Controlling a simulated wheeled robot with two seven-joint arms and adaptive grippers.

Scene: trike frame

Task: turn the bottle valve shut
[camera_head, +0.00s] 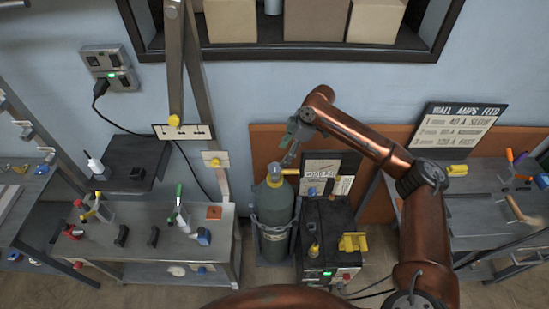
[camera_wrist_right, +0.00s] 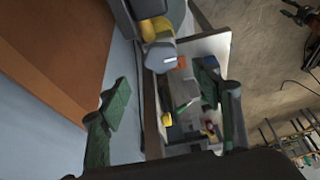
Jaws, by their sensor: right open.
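The gas bottle (camera_head: 274,208) is a dark green cylinder standing upright in a holder beside the welding machine. Its valve (camera_head: 273,170) on top has a grey-blue knob with a yellow fitting. In the right wrist view the valve knob (camera_wrist_right: 160,57) shows a pale mark and lies beyond the fingertips, between their lines. My right gripper (camera_head: 287,160) is just above and right of the valve in the head view. In the wrist view its two green-padded fingers (camera_wrist_right: 163,92) are spread wide with nothing between them. I cannot tell whether a finger touches the valve. My left gripper is not in view.
A tool bench (camera_head: 165,245) is at left, another bench (camera_head: 490,215) at right. A shelf with boxes (camera_head: 317,20) hangs above on the wall.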

